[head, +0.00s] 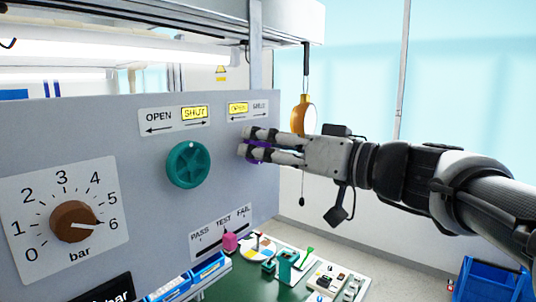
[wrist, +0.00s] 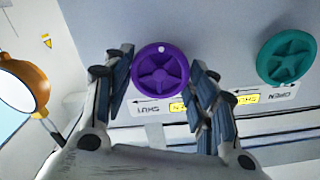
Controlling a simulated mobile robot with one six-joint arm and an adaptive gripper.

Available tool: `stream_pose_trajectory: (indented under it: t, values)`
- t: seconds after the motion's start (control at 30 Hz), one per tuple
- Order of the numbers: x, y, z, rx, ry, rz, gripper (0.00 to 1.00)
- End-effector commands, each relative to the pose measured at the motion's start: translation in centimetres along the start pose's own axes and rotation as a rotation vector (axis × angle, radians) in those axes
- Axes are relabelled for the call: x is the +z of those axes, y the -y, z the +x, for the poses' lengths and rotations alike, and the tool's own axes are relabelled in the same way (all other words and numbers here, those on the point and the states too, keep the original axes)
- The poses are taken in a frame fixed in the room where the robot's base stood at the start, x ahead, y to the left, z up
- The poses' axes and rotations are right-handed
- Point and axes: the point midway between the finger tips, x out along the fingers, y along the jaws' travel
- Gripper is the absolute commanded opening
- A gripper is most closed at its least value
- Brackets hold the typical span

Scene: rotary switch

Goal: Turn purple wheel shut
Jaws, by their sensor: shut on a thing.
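The purple wheel (head: 258,153) is mounted on the grey panel and mostly hidden by my fingers in the head view. In the wrist view the purple wheel (wrist: 160,70) shows whole, with spokes and a small white dot near the picture-top rim. My gripper (head: 250,142) reaches in from the right, its fingers on either side of the wheel. In the wrist view my gripper (wrist: 158,72) is shut on the rim from left and right. The wheel's label (head: 248,108) reads OPEN, on yellow, and SHUT, with arrows; a finger partly covers it in the wrist view.
A teal wheel (head: 188,165) sits left of the purple one, under its own label (head: 175,119) with SHUT on yellow. A brown bar knob (head: 74,222) is farther left. An orange lamp-like object (head: 302,114) hangs behind my gripper. A green bench (head: 255,283) holds small parts below.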

Motion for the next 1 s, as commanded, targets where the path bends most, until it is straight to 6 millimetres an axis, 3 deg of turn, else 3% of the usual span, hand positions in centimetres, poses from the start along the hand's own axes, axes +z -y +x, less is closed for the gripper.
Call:
stream_pose_trajectory:
  t: [1.0]
  values:
    - [-0.01,-0.10,0.00,-0.001,-0.001,0.951,0.28]
